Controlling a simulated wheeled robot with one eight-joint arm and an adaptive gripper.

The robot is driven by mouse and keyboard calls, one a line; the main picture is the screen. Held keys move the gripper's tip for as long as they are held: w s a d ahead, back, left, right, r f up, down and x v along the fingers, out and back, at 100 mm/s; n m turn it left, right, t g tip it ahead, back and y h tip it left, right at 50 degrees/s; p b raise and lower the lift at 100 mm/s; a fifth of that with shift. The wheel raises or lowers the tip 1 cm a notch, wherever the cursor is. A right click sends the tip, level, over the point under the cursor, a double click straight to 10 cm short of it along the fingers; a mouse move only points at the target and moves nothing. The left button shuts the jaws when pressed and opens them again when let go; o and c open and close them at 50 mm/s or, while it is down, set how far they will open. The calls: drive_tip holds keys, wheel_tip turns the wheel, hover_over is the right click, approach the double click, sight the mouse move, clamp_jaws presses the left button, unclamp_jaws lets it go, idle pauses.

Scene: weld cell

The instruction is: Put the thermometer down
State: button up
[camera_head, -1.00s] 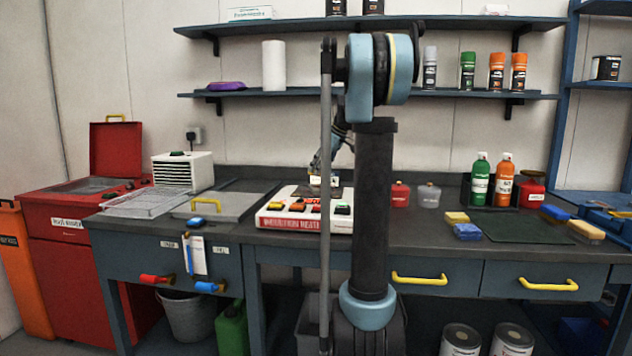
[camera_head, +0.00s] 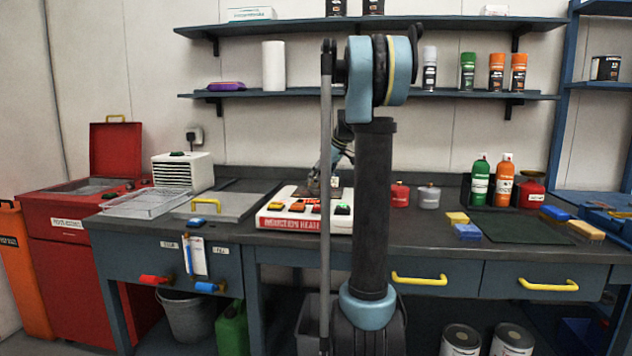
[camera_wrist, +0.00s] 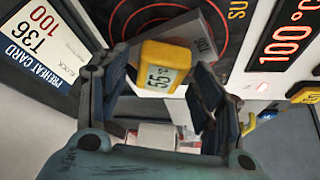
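The thermometer (camera_wrist: 163,68) is a yellow block with a pale display that seems to read 55 °C. In the head view my gripper (camera_head: 318,183) is low over the induction heater (camera_head: 285,221), partly hidden behind my arm, and the thermometer is too small to make out clearly.
A grey block (camera_wrist: 208,40) lies on the plate beside the thermometer. A preheat card (camera_wrist: 40,45) and a red 100 °C readout (camera_wrist: 292,42) flank it. Red and grey canisters (camera_head: 429,196) stand right of my arm. A grey lidded tray (camera_head: 235,203) is to the left.

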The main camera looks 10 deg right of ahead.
drive_tip(key=v, duration=1.2)
drive_tip(key=shift+r, duration=0.1)
drive_tip(key=shift+s+a, duration=0.1)
